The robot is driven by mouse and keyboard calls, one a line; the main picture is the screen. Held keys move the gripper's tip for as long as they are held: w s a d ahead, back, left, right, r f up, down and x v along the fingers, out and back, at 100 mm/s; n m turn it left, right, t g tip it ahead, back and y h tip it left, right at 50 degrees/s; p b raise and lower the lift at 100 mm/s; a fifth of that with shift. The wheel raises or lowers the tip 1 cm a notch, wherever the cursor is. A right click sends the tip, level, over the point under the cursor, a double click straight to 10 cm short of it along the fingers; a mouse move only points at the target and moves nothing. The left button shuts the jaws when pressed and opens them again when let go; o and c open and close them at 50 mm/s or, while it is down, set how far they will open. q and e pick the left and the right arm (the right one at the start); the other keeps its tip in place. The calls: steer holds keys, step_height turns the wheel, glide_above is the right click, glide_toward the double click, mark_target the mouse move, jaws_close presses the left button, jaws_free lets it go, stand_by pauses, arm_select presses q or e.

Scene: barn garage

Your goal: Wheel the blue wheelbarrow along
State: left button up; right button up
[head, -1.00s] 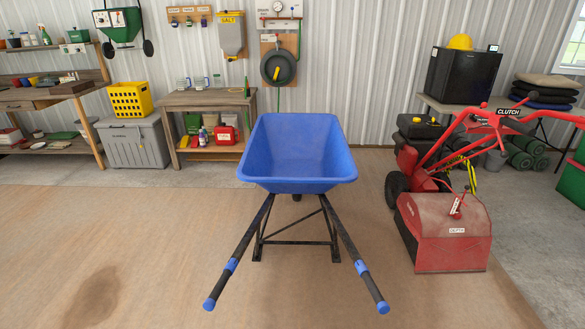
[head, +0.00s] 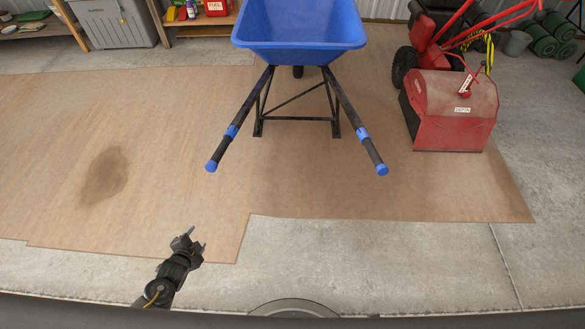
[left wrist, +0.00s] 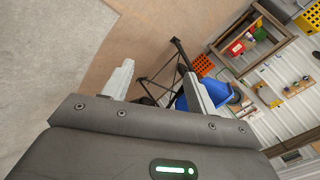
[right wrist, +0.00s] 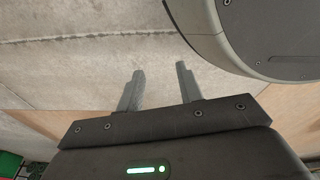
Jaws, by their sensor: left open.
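The blue wheelbarrow (head: 298,30) stands upright on the brown floor sheet, its two handles pointing toward me. Its left handle (head: 222,148) and right handle (head: 373,150) are black with blue bands and blue end caps. My left gripper (head: 192,241) is open and empty, short of the left handle's end and apart from it. In the left wrist view, the wheelbarrow (left wrist: 205,95) shows tilted beyond the open fingers (left wrist: 158,88). My right gripper shows only in the right wrist view (right wrist: 160,88), its fingers apart and nothing between them, over bare concrete.
A red snow blower (head: 455,110) stands right of the wheelbarrow. A grey storage bin (head: 110,25) and a wooden bench are at the back left. The floor sheet (head: 170,130) left of the wheelbarrow is clear apart from a dark stain. Bare concrete lies nearest me.

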arm_select(q)
steer(key=w+d+r+m+t+h+b, duration=0.1)
steer(key=w+d+r+m+t+b, duration=0.2)
steer(key=w+r, duration=0.5)
steer(key=m+t+h, duration=0.1)
steer(key=m+t, duration=0.1)
steer(key=m, duration=0.2)
glide_toward(215, 160)
arm_select(e)
steer(key=w+a+r+t+b, duration=0.15)
steer(key=w+r+b, duration=0.35)
steer(key=w+r, duration=0.55)
arm_select(q)
steer(key=b+x, duration=0.1)
steer(key=x, duration=0.2)
steer(key=f+b+x, duration=0.1)
steer(key=x, duration=0.2)
steer(key=a+b+x, duration=0.1)
steer(key=x, duration=0.2)
steer(key=shift+w+d+f, duration=0.1)
steer(key=shift+w+f, duration=0.15)
steer(key=shift+f, duration=0.15)
steer(key=shift+w+d+b, duration=0.1)
steer(key=shift+w+b, duration=0.4)
steer(key=shift+w, duration=0.3)
arm_select(e)
steer(key=v, duration=1.1)
steer(key=shift+w, duration=0.1)
steer(key=shift+o, duration=0.2)
